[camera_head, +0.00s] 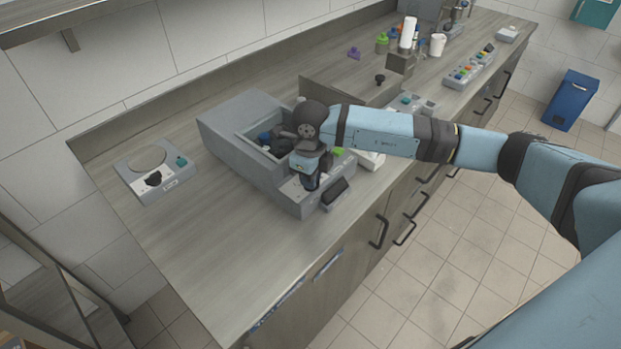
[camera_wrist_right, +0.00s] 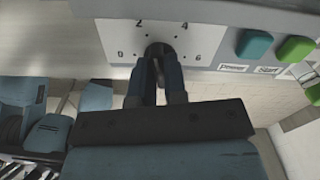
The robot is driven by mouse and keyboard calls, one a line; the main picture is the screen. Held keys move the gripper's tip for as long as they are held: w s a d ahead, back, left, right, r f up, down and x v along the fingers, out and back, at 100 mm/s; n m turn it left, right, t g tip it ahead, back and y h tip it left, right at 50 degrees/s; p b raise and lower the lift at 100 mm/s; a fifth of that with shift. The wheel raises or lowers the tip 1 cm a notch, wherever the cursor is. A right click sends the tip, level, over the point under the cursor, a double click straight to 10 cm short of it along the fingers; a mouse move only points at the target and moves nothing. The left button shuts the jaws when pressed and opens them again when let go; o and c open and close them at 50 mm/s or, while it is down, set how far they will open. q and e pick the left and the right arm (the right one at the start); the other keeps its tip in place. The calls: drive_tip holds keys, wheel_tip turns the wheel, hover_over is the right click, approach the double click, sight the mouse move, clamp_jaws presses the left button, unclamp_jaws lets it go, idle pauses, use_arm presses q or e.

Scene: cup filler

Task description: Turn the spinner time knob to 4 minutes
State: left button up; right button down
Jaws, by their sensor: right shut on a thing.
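The spinner (camera_head: 232,143) is a grey box with an open top on the counter. Its front panel carries the black time knob (camera_wrist_right: 159,49), seen in the right wrist view on a white dial plate marked 0, 2, 4 and 6. My right gripper (camera_wrist_right: 160,80) has its two dark fingers shut on the knob. In the head view my right gripper (camera_head: 310,182) is over the spinner's front panel and hides the knob. I cannot tell which number the knob points to. My left gripper is not in view.
A teal button (camera_wrist_right: 254,45) and a green button (camera_wrist_right: 295,49) sit beside the dial, close to the fingers. A small grey device (camera_head: 172,186) stands at the left on the counter. Bottles and a button panel (camera_head: 470,70) are farther back. The front left counter is clear.

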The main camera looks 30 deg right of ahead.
drive_tip(key=m, duration=0.4)
drive_tip(key=shift+m, duration=2.2)
drive_tip(key=c, duration=1.2)
unclamp_jaws()
drive_tip(key=shift+o, duration=0.2)
drive_tip(key=shift+r+b, duration=0.1)
drive_tip(key=shift+b, duration=0.2)
wheel_tip(320, 180, up, 14)
drive_tip(key=shift+f, duration=0.2)
